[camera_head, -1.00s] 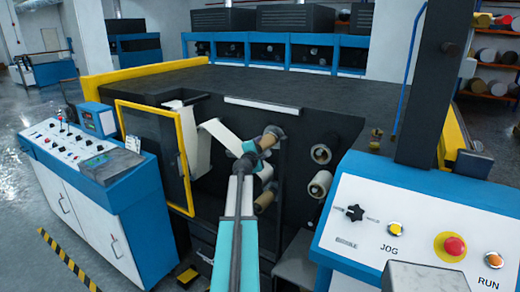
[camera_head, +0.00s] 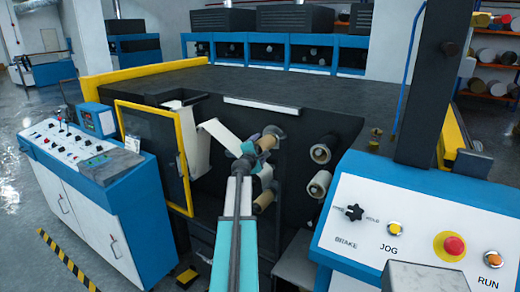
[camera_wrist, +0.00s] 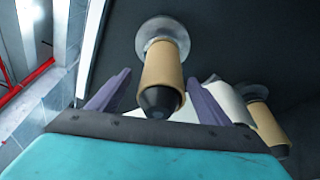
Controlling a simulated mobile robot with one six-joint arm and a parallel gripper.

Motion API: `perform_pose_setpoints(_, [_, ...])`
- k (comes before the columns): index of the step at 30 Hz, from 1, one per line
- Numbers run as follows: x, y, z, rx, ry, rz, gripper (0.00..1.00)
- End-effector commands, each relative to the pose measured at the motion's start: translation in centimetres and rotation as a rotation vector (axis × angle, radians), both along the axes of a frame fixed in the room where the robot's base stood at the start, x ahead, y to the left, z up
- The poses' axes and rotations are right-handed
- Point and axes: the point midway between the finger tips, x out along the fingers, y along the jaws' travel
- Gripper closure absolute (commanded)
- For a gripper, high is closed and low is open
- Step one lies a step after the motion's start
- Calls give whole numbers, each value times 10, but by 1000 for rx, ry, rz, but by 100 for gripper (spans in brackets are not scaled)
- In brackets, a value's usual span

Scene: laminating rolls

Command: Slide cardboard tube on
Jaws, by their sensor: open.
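A brown cardboard tube (camera_wrist: 162,65) sits around a shaft with a black conical tip, its far end at a round grey flange. In the wrist view my gripper (camera_wrist: 158,88) is open, with one purple finger on each side of the tube and gaps between. In the head view the tube (camera_head: 267,142) shows just beyond my wrist, on the dark machine face. The fingers are hard to make out there. A second tube-covered shaft (camera_wrist: 268,122) shows at the right of the wrist view, partly behind white material.
The dark machine front carries more rolls, such as the upper right one (camera_head: 320,153) and the lower right one (camera_head: 319,183). A yellow-framed door (camera_head: 153,155) stands at left. A blue control panel (camera_head: 415,225) is at the right front, a white console (camera_head: 85,165) at left.

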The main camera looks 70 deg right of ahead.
Motion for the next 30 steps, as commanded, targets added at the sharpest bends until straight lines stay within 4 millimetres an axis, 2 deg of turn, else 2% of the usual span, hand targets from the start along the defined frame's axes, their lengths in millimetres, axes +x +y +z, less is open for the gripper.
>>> perform_pose_setpoints(30, [-2, 97, 10, -1, -1, 0, 28])
